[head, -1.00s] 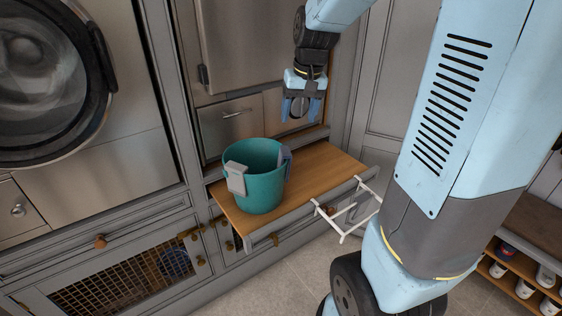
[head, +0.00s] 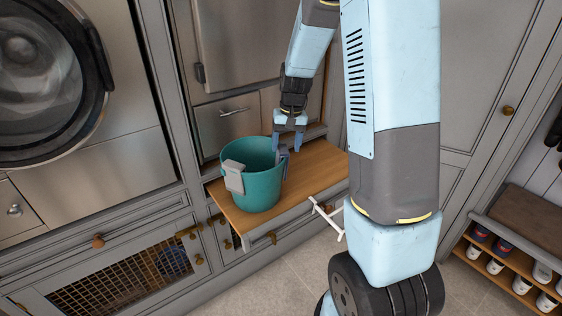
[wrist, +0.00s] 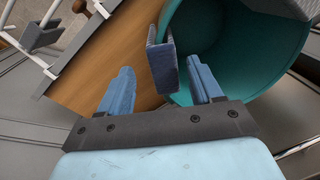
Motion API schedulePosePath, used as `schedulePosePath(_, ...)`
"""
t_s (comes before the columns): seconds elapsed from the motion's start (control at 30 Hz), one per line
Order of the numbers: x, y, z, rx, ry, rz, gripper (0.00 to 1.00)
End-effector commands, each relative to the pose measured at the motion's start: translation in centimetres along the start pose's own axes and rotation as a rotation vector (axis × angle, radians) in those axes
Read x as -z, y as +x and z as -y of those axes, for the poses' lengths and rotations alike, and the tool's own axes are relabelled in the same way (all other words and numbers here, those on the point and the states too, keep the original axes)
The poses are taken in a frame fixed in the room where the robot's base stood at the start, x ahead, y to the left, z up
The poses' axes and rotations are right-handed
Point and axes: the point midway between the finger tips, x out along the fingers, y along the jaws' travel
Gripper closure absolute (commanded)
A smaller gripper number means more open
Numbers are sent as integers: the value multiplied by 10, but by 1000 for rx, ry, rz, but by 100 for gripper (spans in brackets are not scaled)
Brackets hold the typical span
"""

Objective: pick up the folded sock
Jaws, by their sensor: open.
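A blue-grey folded sock (wrist: 166,72) hangs over the rim of a teal bucket (head: 262,190). In the head view the sock (head: 283,153) shows small at the bucket's right side, partly behind my finger. My gripper (head: 288,144) is open above the rim, pointing down. In the wrist view my gripper (wrist: 160,70) has one finger on each side of the sock, with gaps to both. The right finger is over the bucket's inside, the left over the wooden board. I cannot tell how far the fingertips reach down beside the sock.
The bucket stands on a wooden pull-out board (head: 318,166). A lighter grey folded piece (head: 234,177) hangs on the rim's left side. A white rail rack (head: 328,215) sticks out from the board's front. A washer (head: 40,75) is at left, a shoe shelf (head: 515,265) at right.

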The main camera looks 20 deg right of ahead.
Motion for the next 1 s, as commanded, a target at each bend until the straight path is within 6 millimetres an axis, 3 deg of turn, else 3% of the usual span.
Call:
schedulePosePath(0.1,0,15,0,0,-1,2,35)
schedulePosePath(0.37,1,29,1,-1,-2,1,35)
schedulePosePath(0.7,7,69,5,0,-2,2,35)
schedulePosePath(1.0,8,75,5,0,-3,0,35)
